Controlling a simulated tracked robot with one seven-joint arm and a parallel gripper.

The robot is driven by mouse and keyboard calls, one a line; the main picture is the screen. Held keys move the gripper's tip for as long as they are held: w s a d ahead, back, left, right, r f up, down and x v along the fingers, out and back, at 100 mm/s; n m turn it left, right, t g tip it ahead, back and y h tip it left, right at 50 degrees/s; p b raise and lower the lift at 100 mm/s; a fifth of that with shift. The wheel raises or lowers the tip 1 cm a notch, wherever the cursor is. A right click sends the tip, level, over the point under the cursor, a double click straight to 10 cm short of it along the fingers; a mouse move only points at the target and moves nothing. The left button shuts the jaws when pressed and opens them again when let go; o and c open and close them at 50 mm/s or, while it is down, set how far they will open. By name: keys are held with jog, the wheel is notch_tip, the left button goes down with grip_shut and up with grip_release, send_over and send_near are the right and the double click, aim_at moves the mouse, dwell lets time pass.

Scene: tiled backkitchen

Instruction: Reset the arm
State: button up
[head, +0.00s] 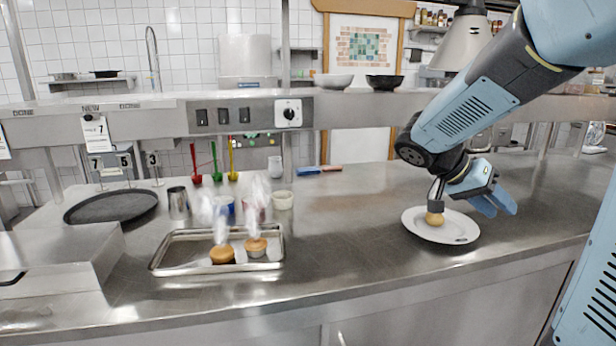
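My arm reaches in from the upper right. My gripper (496,207) is at its end, above the right rim of a white oval plate (464,236). Its two blue fingers point down to the right, with a gap and nothing visible between them. A small golden-brown round piece (434,219) is on the plate, left of the fingers. A dark and metallic part hangs right over this piece. I cannot tell whether it touches the piece or whether it belongs to my arm.
A metal tray (170,258) at left holds two steaming muffins (256,247). Behind it stand a metal cup (178,203) and small containers. A black round pan (110,206) lies farther left. A shelf rail (350,108) crosses behind. The counter between tray and plate is clear.

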jog(key=s+a+n+t+y, duration=0.7)
jog(key=s+a+n+y, duration=0.3)
jog(key=a, duration=0.4)
jog(key=shift+s+r+n, duration=0.4)
jog(key=shift+s+n, duration=0.1)
jog(key=shift+s, duration=0.85)
dwell(1.6)
